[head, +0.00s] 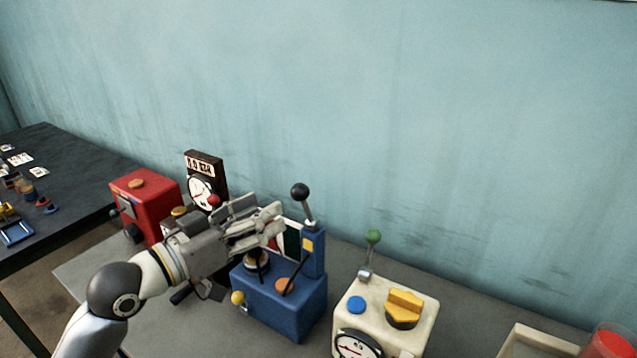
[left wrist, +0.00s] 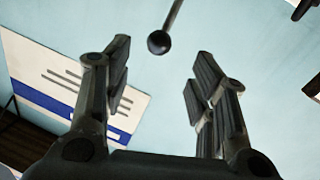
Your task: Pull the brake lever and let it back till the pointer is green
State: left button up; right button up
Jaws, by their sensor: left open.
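The blue brake box (head: 290,305) stands on the grey table, with a blue upright post at its back right. A lever with a black ball knob (head: 299,190) rises from the top of the post. In the left wrist view the knob (left wrist: 159,42) is beyond the fingertips, in line with the gap between them. My left gripper (head: 275,220) is open and empty, just left of the lever and apart from it. It also shows in the left wrist view (left wrist: 162,75). The arm hides part of the box's back, and I cannot make out the pointer. My right gripper is not in view.
A cream box (head: 385,315) with a green-knobbed lever (head: 373,237), yellow knob and dial stands to the right. A red box (head: 145,205) and a dark gauge stand (head: 206,170) stand to the left. A cream tray (head: 540,335) and red container (head: 610,343) are far right.

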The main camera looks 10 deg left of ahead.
aim_at(293, 195)
pick_arm(q)
jog(key=x, duration=0.1)
jog(key=p+x, duration=0.1)
jog(key=x, duration=0.1)
jog(key=p+x, duration=0.1)
jog(key=shift+w+d+r, duration=0.15)
jog(key=shift+r, duration=0.2)
jog(key=p+x, duration=0.1)
jog(key=x, duration=0.2)
jog(key=shift+w+f, duration=0.15)
jog(key=shift+w+d, duration=0.45)
jog(key=shift+w, duration=0.1)
jog(key=shift+w+d+f, duration=0.1)
jog(key=shift+w, duration=0.1)
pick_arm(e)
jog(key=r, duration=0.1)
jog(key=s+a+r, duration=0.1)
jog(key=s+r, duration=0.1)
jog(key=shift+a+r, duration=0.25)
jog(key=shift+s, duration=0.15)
